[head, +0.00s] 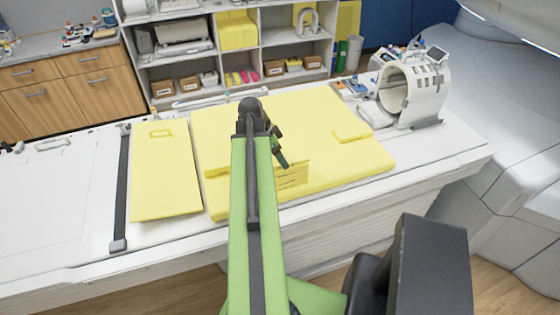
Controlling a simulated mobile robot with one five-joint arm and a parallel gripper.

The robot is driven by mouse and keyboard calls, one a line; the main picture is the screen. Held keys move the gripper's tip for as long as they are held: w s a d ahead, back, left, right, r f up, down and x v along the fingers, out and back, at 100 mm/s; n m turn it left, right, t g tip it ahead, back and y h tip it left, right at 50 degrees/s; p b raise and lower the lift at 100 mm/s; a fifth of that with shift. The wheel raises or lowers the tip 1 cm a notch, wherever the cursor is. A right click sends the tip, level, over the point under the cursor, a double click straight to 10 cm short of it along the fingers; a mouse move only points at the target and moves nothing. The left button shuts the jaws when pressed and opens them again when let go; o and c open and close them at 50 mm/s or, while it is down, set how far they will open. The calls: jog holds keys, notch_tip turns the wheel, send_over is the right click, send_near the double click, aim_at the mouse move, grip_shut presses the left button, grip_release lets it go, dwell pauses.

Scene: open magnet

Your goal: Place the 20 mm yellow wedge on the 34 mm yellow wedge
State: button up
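My green arm reaches forward over the white table, and my dark gripper (281,156) is at its far end, above the large yellow pad. The arm hides part of what lies below. Just right of the arm, a stack of thin yellow pieces (293,175) shows its layered front edge on the pad. A flat yellow piece (352,133) lies alone further right on the pad. No size marks are readable, so I cannot tell which piece is the 20 mm wedge and which the 34 mm one. The gripper's fingers are too small and dark to judge, and nothing is clearly held.
The large yellow pad (335,170) covers the table's middle. A yellow board (165,185) with a raised loop lies at left, beside a dark strap (122,190). A white head coil (415,88) stands at right. Shelves (235,75) stand behind. The table's left end is mostly clear.

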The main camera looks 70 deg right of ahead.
jog(key=shift+f, duration=0.45)
jog(key=o, duration=1.3)
jog(key=shift+r, duration=0.1)
jog(key=shift+r+p, duration=0.3)
jog(key=p+v, duration=1.1)
jog(key=v, duration=0.1)
